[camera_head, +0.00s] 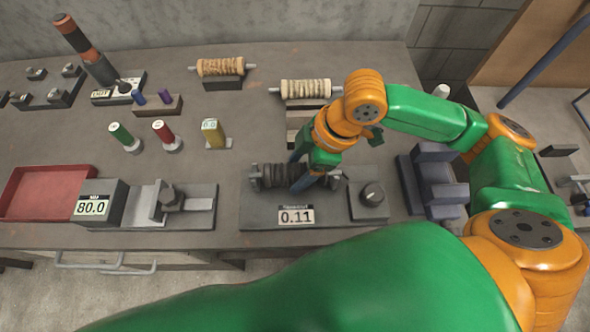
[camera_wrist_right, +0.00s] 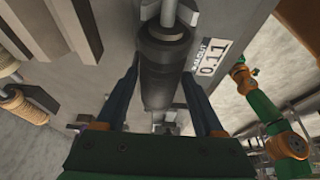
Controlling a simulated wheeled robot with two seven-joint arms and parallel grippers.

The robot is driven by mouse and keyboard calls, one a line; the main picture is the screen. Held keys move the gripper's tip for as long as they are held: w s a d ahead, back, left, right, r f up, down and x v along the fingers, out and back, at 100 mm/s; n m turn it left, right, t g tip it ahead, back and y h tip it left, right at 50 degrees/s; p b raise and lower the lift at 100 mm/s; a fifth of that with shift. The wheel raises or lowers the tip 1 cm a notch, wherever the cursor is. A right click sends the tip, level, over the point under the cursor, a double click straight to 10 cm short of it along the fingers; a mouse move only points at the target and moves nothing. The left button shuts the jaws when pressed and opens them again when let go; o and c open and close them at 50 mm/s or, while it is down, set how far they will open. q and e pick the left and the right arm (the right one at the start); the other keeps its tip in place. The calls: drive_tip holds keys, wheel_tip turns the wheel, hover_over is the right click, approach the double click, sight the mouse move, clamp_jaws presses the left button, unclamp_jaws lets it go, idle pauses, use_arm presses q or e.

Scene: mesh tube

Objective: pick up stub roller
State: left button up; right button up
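The dark, ribbed roller (camera_head: 265,176), which I take as the stub roller, lies across the fixture (camera_head: 262,213) with the 0.11 display. The right wrist view shows it as a dark cylinder (camera_wrist_right: 163,75) with a metal shaft end. My right gripper (camera_head: 303,182) reaches down over it from above. In the right wrist view its two blue fingers (camera_wrist_right: 160,72) stand apart, one along each side of the roller; I cannot tell whether the tips touch it. A green and orange arm of mine (camera_wrist_right: 262,105) shows small at the right there; its gripper is too small to read.
A device with an 80.0 display (camera_head: 91,207) and a red tray (camera_head: 45,192) stand to the left. Tan wrapped rollers (camera_head: 220,67) (camera_head: 305,89) lie on stands at the back. Small coloured bottles (camera_head: 164,133) stand mid-table. Dark blocks (camera_head: 436,178) stand right of the fixture.

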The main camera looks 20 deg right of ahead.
clamp_jaws()
